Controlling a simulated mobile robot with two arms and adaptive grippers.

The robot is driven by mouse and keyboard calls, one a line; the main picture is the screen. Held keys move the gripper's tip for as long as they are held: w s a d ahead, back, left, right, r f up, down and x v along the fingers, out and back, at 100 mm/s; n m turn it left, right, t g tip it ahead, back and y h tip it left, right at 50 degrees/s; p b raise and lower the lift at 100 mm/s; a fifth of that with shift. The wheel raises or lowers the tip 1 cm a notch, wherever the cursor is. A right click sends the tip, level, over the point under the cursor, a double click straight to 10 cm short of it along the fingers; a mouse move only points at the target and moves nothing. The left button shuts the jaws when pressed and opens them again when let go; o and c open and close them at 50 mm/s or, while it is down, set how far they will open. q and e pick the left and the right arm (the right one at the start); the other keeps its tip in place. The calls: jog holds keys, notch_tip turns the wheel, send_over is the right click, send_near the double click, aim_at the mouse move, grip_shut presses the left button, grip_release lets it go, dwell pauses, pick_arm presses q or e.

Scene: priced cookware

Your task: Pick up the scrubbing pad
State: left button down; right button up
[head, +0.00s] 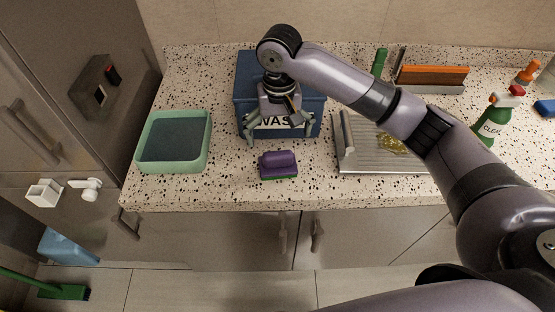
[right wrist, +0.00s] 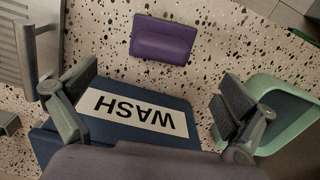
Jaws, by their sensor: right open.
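The scrubbing pad (head: 278,165) is a small purple block with a green underside, lying on the speckled counter in front of the blue WASH box. It also shows in the right wrist view (right wrist: 163,39), near the top, beyond my fingertips and apart from them. My right gripper (head: 279,134) is open and empty, in front of the WASH box and behind the pad in the head view. Its two fingers (right wrist: 157,92) show spread wide in the right wrist view. My left gripper is not in view.
The blue WASH box (head: 246,87) stands behind the pad. A green tray (head: 141,153) is at the left, and a ridged metal griddle (head: 365,160) at the right. A green spray bottle (head: 492,118) stands farther right. The counter around the pad is clear.

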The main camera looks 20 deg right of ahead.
aim_at(279, 153)
notch_tip(279, 153, down, 5)
jog(key=shift+w+p, duration=0.15)
jog(key=shift+p, duration=0.2)
jog(key=shift+f+p, duration=0.3)
jog(key=shift+f, duration=0.5)
jog(key=f, duration=0.2)
jog(key=f+p, duration=0.1)
jog(key=shift+s+a+f, duration=0.15)
jog(key=shift+s+f, duration=0.1)
jog(key=shift+f, duration=0.55)
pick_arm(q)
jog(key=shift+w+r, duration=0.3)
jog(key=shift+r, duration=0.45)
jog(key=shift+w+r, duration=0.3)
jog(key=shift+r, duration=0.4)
pick_arm(e)
jog(key=c, duration=1.1)
jog(key=shift+r, duration=0.15)
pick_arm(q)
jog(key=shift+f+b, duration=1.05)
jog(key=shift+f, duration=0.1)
pick_arm(e)
jog(key=shift+r, duration=9.95)
